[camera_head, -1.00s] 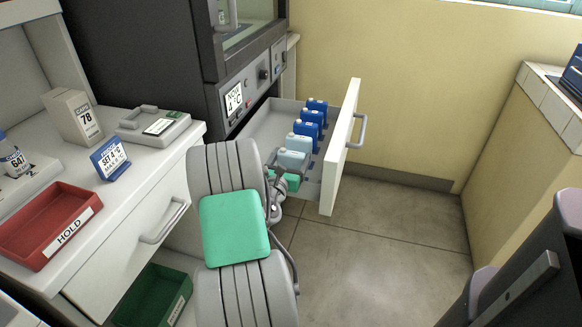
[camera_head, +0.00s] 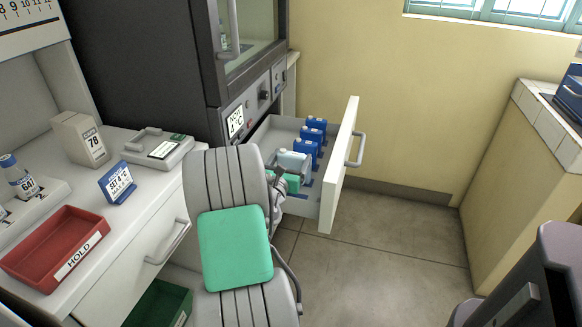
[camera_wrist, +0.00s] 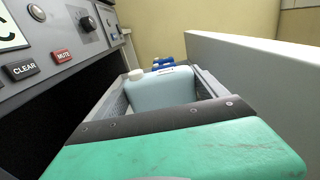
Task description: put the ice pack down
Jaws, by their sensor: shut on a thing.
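The ice pack (camera_wrist: 160,91) is a pale blue bottle-shaped pack with a white cap. In the wrist view it stands upright just beyond the dark bar of my gripper (camera_wrist: 160,118), which hides its lower part. My gripper (camera_head: 279,178) is shut on it, inside the near end of the open drawer (camera_head: 340,166). The pale pack also shows in the head view (camera_head: 294,160), partly behind my wrist. I cannot see whether its base touches the drawer floor. Several darker blue packs (camera_head: 306,149) stand in a row farther back in the drawer.
The dark incubator (camera_head: 150,70) with its control panel (camera_wrist: 60,40) stands left of the drawer. A counter holds a red HOLD tray (camera_head: 55,250), a blue display (camera_head: 117,183) and a box (camera_head: 80,138). A green bin (camera_head: 160,305) is below. The floor (camera_head: 385,260) right of the drawer is clear.

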